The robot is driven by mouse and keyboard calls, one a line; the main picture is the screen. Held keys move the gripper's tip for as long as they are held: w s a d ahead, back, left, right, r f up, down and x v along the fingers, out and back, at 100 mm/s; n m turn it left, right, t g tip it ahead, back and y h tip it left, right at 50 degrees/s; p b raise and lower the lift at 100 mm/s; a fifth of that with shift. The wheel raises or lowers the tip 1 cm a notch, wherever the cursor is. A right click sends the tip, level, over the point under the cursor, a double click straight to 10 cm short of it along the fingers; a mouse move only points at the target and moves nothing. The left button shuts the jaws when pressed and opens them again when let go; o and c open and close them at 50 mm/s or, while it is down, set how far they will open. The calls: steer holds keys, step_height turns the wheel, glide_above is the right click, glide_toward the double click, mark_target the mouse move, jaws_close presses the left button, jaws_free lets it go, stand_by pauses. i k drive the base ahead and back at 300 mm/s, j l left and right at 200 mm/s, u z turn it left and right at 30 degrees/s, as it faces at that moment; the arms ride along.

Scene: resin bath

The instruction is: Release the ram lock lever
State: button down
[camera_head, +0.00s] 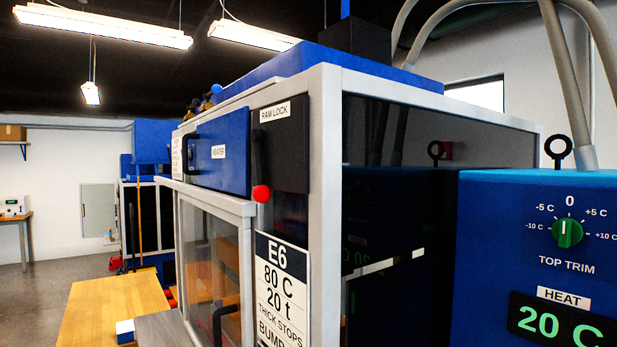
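The ram lock lever is a black bar with a red ball (261,193) at its lower end. It hangs down along a black panel on the front of the press cabinet (325,200), under a white "RAM LOCK" label (275,113). The red ball is at the bottom of the lever. My gripper is not in view, and nothing touches the lever.
A blue "HEATER" drawer front (218,152) is left of the lever. A glazed door (212,265) is below it, beside an "E6 80 C 20 t" sign (279,290). A blue control box (545,250) reading 20 C stands right. A wooden table (112,305) is lower left.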

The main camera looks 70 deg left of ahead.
mark_target(261, 194)
steer(key=u, duration=2.75)
